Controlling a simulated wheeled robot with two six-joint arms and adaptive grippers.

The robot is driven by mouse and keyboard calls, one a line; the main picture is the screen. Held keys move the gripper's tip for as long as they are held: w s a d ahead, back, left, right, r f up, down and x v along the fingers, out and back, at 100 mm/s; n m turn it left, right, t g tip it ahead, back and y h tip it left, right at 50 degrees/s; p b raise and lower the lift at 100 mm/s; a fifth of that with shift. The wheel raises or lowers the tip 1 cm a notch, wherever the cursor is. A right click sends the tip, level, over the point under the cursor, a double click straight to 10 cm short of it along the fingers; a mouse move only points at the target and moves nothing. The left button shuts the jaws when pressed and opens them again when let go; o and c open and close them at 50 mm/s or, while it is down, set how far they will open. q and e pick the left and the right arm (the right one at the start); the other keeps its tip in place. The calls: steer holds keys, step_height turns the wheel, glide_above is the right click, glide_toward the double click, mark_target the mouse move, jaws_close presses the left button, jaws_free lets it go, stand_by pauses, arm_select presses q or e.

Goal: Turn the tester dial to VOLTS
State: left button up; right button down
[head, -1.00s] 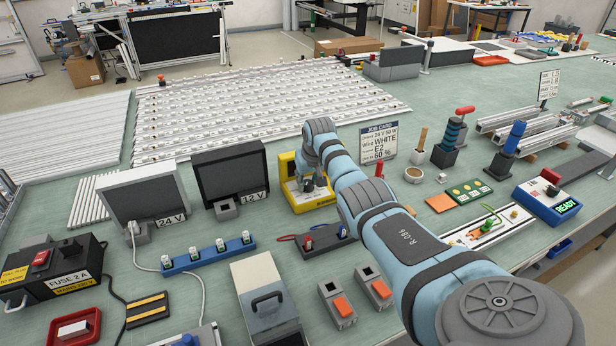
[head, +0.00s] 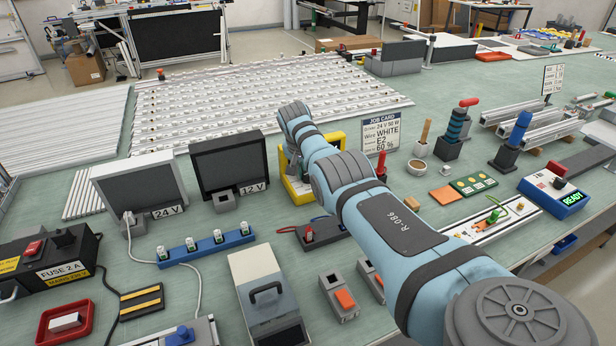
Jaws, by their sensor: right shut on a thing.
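The yellow tester (head: 292,187) stands mid-table behind my right arm. Only its left and lower edge and its top right corner show. My right arm comes in from the lower right and bends down over it. My right gripper (head: 303,170) is at the tester's face, mostly hidden behind my arm link, and is shut on the tester dial. The dial, its pointer and the VOLTS mark are hidden. My left gripper is not in view.
Black 12 V driver box (head: 229,165) stands close left of the tester, with the 24 V box (head: 139,193) beyond. A job card stand (head: 381,137) is close right. A dark connector block (head: 310,235) lies in front. Bare table shows between them.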

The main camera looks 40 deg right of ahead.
stand_by(0.3)
steer(key=c, duration=1.3)
jaws_free()
steer(key=v, duration=1.2)
